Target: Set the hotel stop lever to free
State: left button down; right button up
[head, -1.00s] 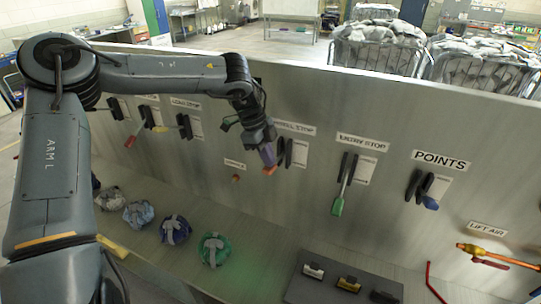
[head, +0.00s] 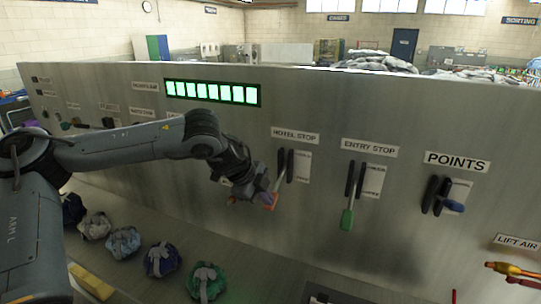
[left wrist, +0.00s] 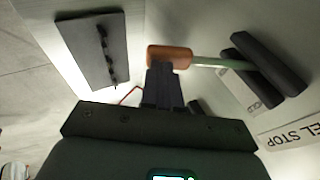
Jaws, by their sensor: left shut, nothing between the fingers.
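The hotel stop lever has an orange handle (head: 269,201) and a dark slotted bracket (head: 285,166) under the HOTEL STOP label (head: 295,136). Its handle sits below and left of the bracket. My left gripper (head: 258,198) is at the handle, shut with nothing between its fingers. In the left wrist view the shut fingers (left wrist: 163,85) end right at the orange handle (left wrist: 169,55); whether they touch it I cannot tell. The pale green rod runs right to the bracket (left wrist: 264,65). The wording on the position plate (head: 303,166) is too small to read. My right gripper is out of view.
To the right are the green-handled entry stop lever (head: 347,219), the blue-handled points lever (head: 452,206) and the lift air valve (head: 510,268). A green-lit display (head: 212,92) is above left. Several bundled bags, including a green one (head: 206,282), lie on the ledge below.

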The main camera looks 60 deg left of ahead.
pick_arm(q)
jog(key=shift+s+a+f, duration=0.1)
jog(key=shift+a+f, duration=0.05)
jog(key=shift+f, duration=0.3)
jog(key=shift+r, duration=0.1)
jog(key=d+p+v, duration=0.1)
jog(key=d+v, duration=0.1)
jog(key=v, duration=1.2)
jog(key=shift+s, duration=0.2)
jog(key=shift+d+f, duration=0.1)
jog(key=shift+f, duration=0.1)
